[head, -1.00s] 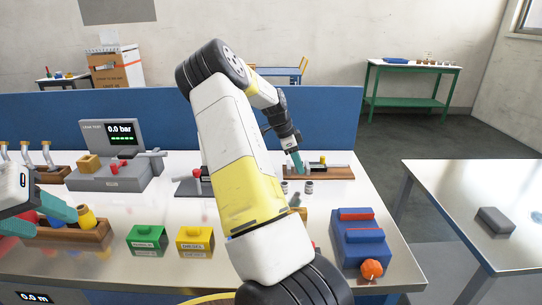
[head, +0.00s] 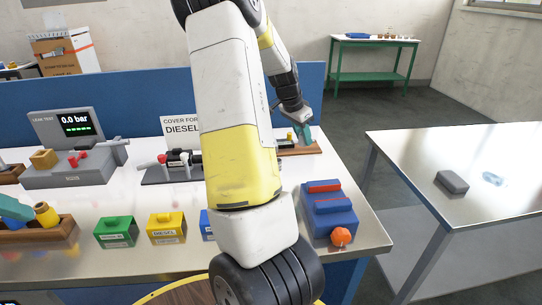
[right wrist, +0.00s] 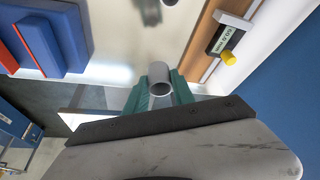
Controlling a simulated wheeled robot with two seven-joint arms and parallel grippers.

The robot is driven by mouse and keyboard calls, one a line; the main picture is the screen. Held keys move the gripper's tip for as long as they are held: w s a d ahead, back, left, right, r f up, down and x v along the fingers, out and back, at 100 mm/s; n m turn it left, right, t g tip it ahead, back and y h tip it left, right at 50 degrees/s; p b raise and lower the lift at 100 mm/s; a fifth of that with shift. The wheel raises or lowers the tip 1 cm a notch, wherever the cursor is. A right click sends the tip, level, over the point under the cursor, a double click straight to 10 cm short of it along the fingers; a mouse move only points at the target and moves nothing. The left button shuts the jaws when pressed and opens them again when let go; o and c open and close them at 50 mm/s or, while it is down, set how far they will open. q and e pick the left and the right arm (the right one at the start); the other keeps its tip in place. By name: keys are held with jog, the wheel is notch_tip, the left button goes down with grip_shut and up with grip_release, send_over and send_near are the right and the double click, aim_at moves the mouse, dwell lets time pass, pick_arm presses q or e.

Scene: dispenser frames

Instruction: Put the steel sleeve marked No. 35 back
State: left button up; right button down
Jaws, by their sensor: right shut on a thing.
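My right gripper (head: 304,136) is over the back right of the bench, beside a wooden-based gauge. In the right wrist view its teal fingers (right wrist: 157,98) are shut on a grey steel sleeve (right wrist: 159,73), a short hollow tube seen with its open end towards the camera. No number can be read on it. In the head view the sleeve cannot be made out. My left gripper (head: 14,208) shows only in part at the left edge, over a wooden tray; whether it is open or shut is unclear.
The wooden gauge base (head: 314,148) is close to the right gripper; its labelled gauge (right wrist: 228,40) has a yellow knob. A blue-and-red case (head: 329,222) stands at the bench's right front. Green (head: 117,232) and yellow (head: 167,228) boxes stand along the front. My right arm hides the middle.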

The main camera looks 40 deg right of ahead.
send_over(305, 166)
jog(key=a, duration=0.1)
notch_tip(305, 166, down, 5)
jog(key=shift+a+f, duration=0.15)
jog(key=shift+f, duration=2.1)
jog(key=shift+f, duration=0.2)
jog(key=c, duration=1.1)
grip_release()
jog(key=shift+o, duration=0.2)
